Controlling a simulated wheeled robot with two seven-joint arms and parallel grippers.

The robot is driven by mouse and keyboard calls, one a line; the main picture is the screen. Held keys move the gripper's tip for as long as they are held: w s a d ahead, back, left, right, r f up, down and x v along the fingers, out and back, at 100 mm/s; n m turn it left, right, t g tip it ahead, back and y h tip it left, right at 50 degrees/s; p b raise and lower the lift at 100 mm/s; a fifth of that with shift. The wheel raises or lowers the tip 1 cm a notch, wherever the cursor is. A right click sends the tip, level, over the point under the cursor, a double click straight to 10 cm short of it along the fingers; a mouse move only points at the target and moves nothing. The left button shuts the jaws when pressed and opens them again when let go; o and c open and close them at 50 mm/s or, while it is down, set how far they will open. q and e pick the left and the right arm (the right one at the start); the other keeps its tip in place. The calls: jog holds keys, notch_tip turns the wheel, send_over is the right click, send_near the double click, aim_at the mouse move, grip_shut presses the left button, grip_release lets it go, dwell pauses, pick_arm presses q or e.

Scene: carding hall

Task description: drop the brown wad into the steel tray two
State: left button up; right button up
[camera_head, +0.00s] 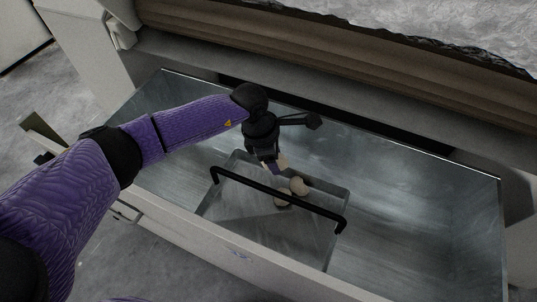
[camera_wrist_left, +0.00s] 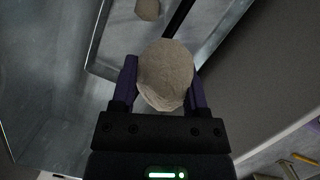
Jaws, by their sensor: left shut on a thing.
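The brown wad, a pale tan lump, is between the fingers of my left gripper (camera_head: 277,165). In the left wrist view the wad (camera_wrist_left: 165,75) fills the space between the two purple fingers (camera_wrist_left: 161,88), which are shut on it. A steel tray (camera_head: 238,215) with a black bar handle (camera_head: 275,196) lies below; no number shows on it. Similar tan lumps (camera_head: 299,186) are in the tray, and one (camera_wrist_left: 147,10) also shows in the left wrist view. The gripper is over the tray's far part; its height above it is hard to tell. My right gripper is out of view.
The tray sits inside a wide steel bin (camera_head: 420,220) with a pale front wall (camera_head: 190,235). A machine with a brown roller (camera_head: 300,50) and white fibre (camera_head: 440,35) rises behind. The bin's right side is bare.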

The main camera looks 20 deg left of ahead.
pick_arm(q)
notch_tip(320, 180, down, 6)
jog(key=b, duration=0.3)
jog(key=shift+r+b, duration=0.2)
jog(key=shift+b, duration=0.15)
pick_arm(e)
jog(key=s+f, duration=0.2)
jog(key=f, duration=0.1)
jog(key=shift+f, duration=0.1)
pick_arm(q)
jog(key=o, duration=1.3)
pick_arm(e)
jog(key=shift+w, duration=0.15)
pick_arm(q)
jog(key=shift+r, duration=0.1)
jog(key=p+v, duration=0.6)
jog(key=v, duration=0.3)
jog(key=shift+r, duration=0.35)
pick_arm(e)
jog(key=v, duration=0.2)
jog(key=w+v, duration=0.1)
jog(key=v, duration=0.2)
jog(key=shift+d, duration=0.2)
pick_arm(q)
jog(key=shift+a, duration=0.1)
